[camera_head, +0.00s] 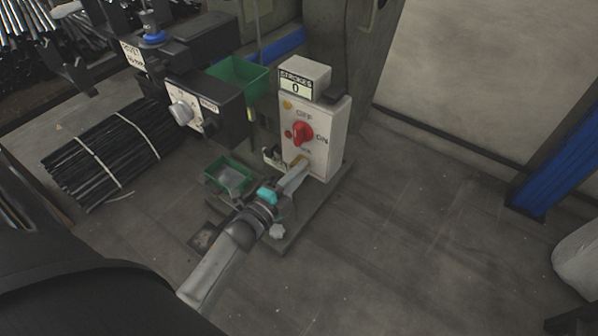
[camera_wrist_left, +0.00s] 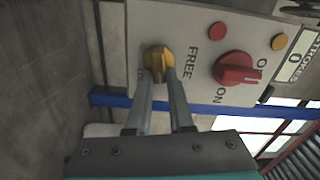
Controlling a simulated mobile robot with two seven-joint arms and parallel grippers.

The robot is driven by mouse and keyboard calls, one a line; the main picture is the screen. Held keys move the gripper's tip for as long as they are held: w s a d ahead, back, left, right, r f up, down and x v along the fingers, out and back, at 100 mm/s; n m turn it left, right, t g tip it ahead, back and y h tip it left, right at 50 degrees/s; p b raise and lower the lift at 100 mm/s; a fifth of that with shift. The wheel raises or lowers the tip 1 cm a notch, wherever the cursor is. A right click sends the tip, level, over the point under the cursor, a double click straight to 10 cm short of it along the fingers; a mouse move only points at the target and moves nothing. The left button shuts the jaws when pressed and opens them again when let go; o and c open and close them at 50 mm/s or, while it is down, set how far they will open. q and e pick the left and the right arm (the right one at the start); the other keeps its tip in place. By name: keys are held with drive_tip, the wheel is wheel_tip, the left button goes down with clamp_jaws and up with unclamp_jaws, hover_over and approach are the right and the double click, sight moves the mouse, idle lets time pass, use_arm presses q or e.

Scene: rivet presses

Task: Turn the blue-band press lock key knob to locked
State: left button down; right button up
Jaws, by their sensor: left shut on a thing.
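The press control box (camera_head: 313,150) is a pale panel in the middle of the head view. Its yellow lock key knob (camera_wrist_left: 157,60) sits beside the word FREE in the left wrist view; the other label is hidden. My left gripper (camera_wrist_left: 161,75) is shut on this knob, a finger on each side. In the head view, my left gripper (camera_head: 300,166) reaches the lower panel and mostly covers the knob. A larger red knob (camera_head: 303,133) sits above, between OFF and ON; it also shows in the left wrist view (camera_wrist_left: 238,69). My right gripper is not in view.
A counter marked STROKES, reading 0 (camera_head: 297,87), tops the box. A black press head (camera_head: 205,105) with a pale knob stands left. Green bins (camera_head: 238,76) and a bundle of black rods (camera_head: 105,155) lie leftward.

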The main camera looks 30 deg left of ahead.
use_arm(q)
drive_tip(key=shift+f+m+b, duration=0.2)
drive_tip(key=shift+m+b, duration=0.1)
drive_tip(key=shift+m, duration=0.8)
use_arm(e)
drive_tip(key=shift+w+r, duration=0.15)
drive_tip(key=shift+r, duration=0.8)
use_arm(q)
drive_tip(key=c, duration=0.8)
unclamp_jaws()
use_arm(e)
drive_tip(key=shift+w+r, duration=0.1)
